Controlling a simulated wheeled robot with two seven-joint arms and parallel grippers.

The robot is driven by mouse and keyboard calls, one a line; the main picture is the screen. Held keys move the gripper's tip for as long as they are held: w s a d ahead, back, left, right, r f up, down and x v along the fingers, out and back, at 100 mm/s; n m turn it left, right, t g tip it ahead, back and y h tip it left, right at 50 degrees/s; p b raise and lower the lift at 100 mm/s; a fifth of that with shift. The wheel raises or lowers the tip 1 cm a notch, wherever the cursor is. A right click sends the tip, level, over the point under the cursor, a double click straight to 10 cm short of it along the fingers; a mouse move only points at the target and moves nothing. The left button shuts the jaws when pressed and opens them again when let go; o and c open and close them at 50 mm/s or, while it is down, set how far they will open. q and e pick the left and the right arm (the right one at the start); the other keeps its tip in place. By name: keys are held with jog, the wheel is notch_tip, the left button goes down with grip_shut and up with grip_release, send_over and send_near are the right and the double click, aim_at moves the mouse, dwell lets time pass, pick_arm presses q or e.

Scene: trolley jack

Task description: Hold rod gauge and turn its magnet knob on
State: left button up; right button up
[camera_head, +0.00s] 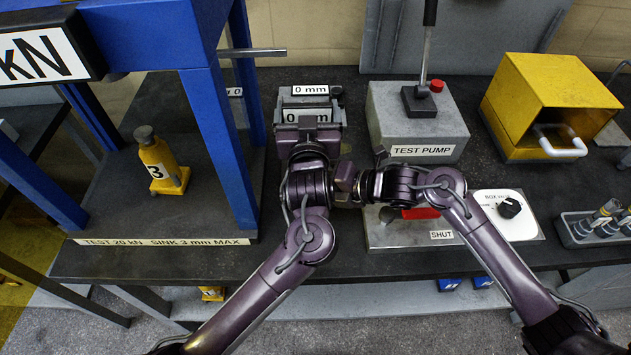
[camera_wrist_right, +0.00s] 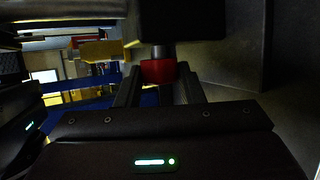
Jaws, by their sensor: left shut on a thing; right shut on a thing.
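The rod gauge (camera_head: 305,115) is a grey box-like body with a display reading 0, at the back of the bench in the head view. A "0 mm" label (camera_head: 310,90) shows just behind it. My left gripper (camera_head: 311,142) is shut on the gauge's near side; its fingertips are partly hidden. My right gripper (camera_head: 346,178) reaches in from the right, close beside my left wrist. In the right wrist view, the red knob (camera_wrist_right: 159,71) sits on a short grey shaft under a dark block, between my right fingers, which are shut on it. The head view hides this knob.
The grey test pump (camera_head: 415,125) with its lever stands right of the gauge. A plate with a red handle (camera_head: 420,213) lies under my right arm. The blue press frame (camera_head: 225,130) and a yellow jack numbered 3 (camera_head: 160,165) are left. A yellow box (camera_head: 530,105) stands right.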

jog(key=shift+d+f+m+t+y, duration=0.1)
jog(key=shift+f+m+t+y, duration=0.15)
jog(key=shift+y, duration=0.75)
jog(key=o, duration=1)
jog(key=shift+r, duration=0.1)
